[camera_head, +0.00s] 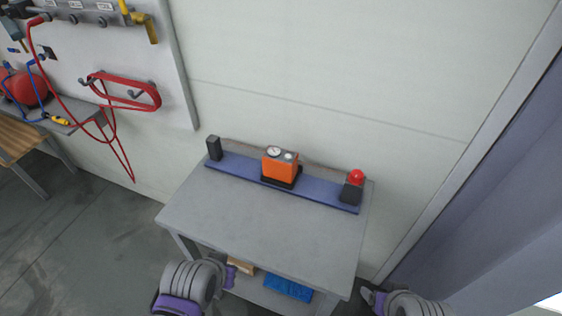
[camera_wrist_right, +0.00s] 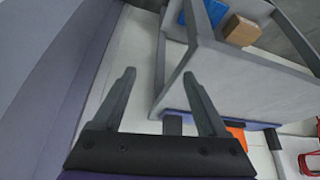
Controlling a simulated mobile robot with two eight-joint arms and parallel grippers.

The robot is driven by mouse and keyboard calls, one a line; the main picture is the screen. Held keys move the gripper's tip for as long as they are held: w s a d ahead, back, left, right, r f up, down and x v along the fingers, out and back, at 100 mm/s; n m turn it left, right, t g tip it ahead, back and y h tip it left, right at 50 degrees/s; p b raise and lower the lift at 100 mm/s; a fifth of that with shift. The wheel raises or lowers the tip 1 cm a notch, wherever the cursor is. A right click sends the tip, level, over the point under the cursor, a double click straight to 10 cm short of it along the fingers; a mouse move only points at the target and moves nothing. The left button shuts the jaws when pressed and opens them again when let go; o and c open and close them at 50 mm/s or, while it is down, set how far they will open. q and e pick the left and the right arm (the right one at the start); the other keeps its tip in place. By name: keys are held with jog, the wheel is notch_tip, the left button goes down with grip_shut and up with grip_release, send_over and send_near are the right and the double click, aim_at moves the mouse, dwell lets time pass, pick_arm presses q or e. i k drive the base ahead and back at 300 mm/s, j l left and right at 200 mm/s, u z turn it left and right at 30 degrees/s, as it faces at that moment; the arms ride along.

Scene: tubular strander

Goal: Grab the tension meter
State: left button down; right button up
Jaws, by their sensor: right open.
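The tension meter looks to be the orange box (camera_head: 280,165) with round dials on top. It stands upright on a dark base on the blue strip at the back of the grey table. In the right wrist view only a bit of orange (camera_wrist_right: 237,135) shows behind the table edge. My right gripper (camera_wrist_right: 160,75) is open and empty, with its two fingers apart. It is away from the orange box. In the head view, parts of both my arms show at the bottom, but my left gripper cannot be made out.
The grey table (camera_head: 235,215) has a clear front top. A black block (camera_head: 214,148) and a red-topped dark device (camera_head: 353,188) flank the box. A blue item (camera_head: 288,287) lies on the lower shelf. A wall stands behind; a red hose (camera_head: 125,88) hangs left.

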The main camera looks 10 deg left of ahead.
aim_at(275, 166)
jog(key=u, duration=1.3)
jog(key=k+u, duration=0.25)
jog(key=u, duration=0.15)
jog(key=k+u, duration=0.25)
jog(key=u, duration=0.15)
jog(key=l, duration=0.4)
